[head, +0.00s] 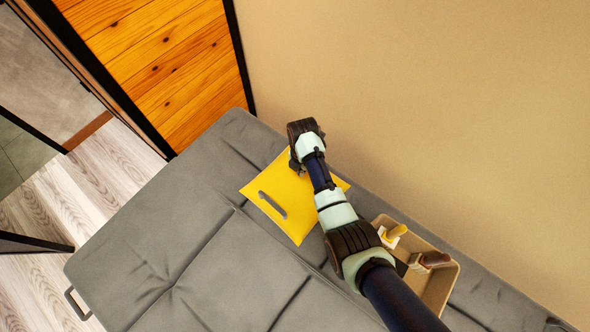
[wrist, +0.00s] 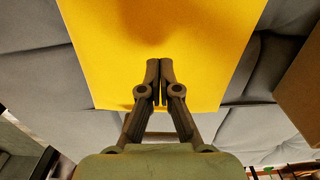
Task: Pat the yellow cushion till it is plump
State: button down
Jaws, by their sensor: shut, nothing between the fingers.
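My arm covers part of the cushion in the head view. In the wrist view the cushion (wrist: 200,40) fills the upper middle. My gripper (wrist: 160,64) is shut and empty, its fingertips over the cushion's face with a soft shadow just beyond them. I cannot tell whether the fingertips touch it.
The grey seat (head: 170,250) is clear to the left of the cushion. A tan tray (head: 442,285) with a yellow-handled thing (head: 396,233) and a brown-handled thing (head: 434,260) stands right of my forearm. A beige wall (head: 430,110) rises behind. A wood panel (head: 165,60) stands at upper left.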

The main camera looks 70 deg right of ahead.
jog(key=shift+f+b, duration=0.65)
jog(key=shift+f, duration=0.4)
notch_tip(320, 180, up, 3)
jog(key=p, duration=0.4)
jog(key=shift+r, duration=0.1)
dwell(0.4)
